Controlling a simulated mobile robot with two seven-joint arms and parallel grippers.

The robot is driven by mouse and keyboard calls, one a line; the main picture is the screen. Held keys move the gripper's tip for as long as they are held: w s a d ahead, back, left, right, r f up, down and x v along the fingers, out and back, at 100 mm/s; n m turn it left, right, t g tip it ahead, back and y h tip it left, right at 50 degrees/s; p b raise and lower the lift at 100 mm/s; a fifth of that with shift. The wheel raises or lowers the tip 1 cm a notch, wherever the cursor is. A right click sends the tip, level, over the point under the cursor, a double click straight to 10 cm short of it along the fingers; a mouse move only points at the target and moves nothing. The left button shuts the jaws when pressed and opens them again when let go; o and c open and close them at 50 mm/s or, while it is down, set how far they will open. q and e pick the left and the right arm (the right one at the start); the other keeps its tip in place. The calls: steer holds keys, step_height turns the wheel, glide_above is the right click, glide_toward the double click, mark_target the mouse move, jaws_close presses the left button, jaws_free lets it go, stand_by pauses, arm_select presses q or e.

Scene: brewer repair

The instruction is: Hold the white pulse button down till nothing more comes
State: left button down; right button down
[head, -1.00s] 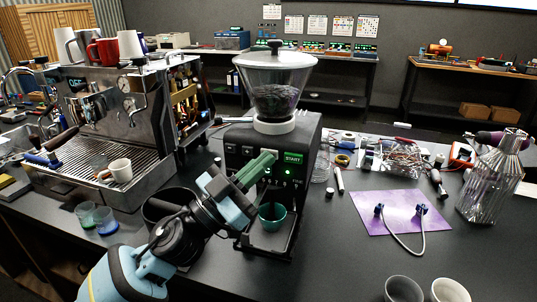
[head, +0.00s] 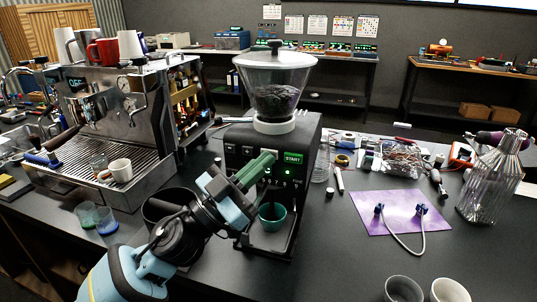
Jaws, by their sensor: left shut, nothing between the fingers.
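The black grinder (head: 308,139) stands in the middle of the table with a clear hopper (head: 276,92) of dark beans on top. A green START button (head: 293,158) shows on its front. My left gripper (head: 270,157) is shut, with its green fingertips at the grinder's front, just left of START. The white pulse button cannot be made out; the fingertips cover that part of the front. A teal cup (head: 272,216) stands under the spout on the grinder's base. Its contents cannot be made out. My right gripper is not in view.
A purple mat (head: 380,222) with a cable, tools and a glass bottle (head: 490,180) lie to the right.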

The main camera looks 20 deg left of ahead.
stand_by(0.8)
arm_select(q)
steer(key=shift+s, duration=0.75)
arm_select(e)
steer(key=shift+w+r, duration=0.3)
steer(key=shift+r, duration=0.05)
arm_select(q)
steer(key=shift+s+p, duration=0.35)
steer(key=shift+s, duration=0.3)
steer(key=s, duration=0.3)
steer(key=shift+s+a+p, duration=0.1)
steer(key=shift+s+p, duration=0.2)
steer(key=shift+s, duration=0.05)
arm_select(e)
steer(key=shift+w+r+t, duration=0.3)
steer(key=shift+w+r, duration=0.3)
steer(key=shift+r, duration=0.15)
